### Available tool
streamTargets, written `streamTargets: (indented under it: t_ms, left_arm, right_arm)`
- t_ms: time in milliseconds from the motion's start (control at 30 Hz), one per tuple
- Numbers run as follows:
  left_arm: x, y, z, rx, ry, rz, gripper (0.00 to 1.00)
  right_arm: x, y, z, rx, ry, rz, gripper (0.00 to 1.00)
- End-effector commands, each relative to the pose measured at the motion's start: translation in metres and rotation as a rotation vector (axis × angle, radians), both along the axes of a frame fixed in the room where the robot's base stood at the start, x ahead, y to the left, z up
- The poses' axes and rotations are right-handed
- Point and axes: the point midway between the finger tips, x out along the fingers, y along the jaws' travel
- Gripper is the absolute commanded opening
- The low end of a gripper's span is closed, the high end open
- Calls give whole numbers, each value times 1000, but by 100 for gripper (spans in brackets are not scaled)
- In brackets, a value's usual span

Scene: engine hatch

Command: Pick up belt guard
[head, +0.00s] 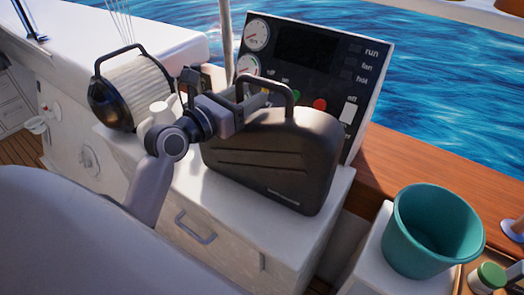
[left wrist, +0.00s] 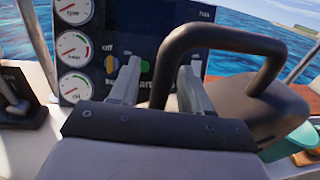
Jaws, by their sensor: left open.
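The belt guard (head: 270,158) appears to be the dark, case-like cover with a looped handle (head: 268,80), upright on the white cabinet top in the head view. My left gripper (head: 250,98) is open at the left side of the handle. In the left wrist view, the handle (left wrist: 225,36) arches to the right and its near leg shows between the two fingertips (left wrist: 158,82). I cannot tell whether either finger touches it. Part of the guard's top is hidden behind my gripper. My right gripper is not in view.
A control panel (head: 310,60) with gauges and buttons stands close behind the guard. A pleated filter with a black cap (head: 138,90) sits to the left. A teal bucket (head: 432,232) and a green-lidded jar (head: 488,277) are at the right. Water lies beyond the wooden rail (head: 425,175).

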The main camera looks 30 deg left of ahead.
Motion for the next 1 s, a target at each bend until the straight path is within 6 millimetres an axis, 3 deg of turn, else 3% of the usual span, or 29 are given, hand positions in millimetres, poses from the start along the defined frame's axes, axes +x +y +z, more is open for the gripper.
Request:
streamTargets:
  t_ms: [100, 233, 267, 1000]
  left_arm:
    - [0, 0, 0, 1, 0, 0, 47]
    - [0, 0, 0, 1, 0, 0, 5]
    - [0, 0, 0, 1, 0, 0, 0]
    - [0, 0, 0, 1, 0, 0, 0]
  right_arm:
    - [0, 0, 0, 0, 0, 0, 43]
    - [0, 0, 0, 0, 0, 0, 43]
    - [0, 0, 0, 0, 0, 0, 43]
    - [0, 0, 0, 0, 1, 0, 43]
